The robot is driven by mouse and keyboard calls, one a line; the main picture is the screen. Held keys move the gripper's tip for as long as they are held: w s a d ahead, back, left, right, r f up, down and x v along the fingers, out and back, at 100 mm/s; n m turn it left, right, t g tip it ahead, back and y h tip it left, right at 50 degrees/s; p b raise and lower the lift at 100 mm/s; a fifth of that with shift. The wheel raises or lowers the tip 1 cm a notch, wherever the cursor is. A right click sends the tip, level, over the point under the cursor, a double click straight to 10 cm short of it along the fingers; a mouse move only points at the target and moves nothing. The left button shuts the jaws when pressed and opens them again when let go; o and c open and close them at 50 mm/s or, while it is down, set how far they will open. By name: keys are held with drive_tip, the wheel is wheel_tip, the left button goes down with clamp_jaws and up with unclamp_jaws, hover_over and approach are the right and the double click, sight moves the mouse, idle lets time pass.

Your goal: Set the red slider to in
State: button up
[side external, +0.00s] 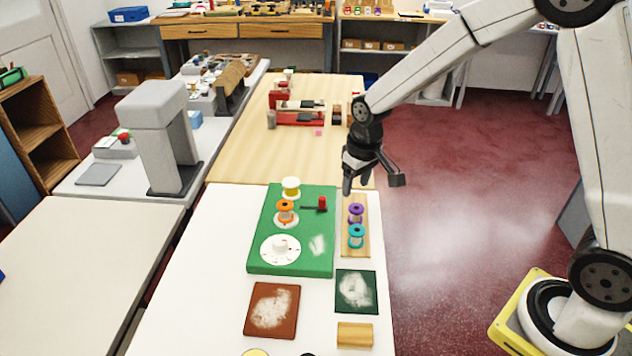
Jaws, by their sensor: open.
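The red slider (322,202) is a small upright red knob on the green board (262,262). It stands at the right end of a short dark slot. No "in" or "out" marking is legible. My gripper (371,184) hangs to the right of the slider and appears higher than the board. Its two dark fingers are spread apart with nothing between them. It is apart from the slider, and the slider is fully visible.
The board also holds a white dial (280,249), an orange spool (285,209) and a yellow-and-white spool (291,187). A wooden rack with purple (355,212) and teal (356,237) spools stands close right. Brown (259,328) and green (369,306) swatches lie in front.

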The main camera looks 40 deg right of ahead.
drive_tip(key=g, duration=0.1)
hover_over(322, 198)
wheel_tip(322, 198, down, 4)
drive_tip(key=shift+d+r, duration=0.1)
drive_tip(key=shift+f, duration=3.9)
clamp_jaws()
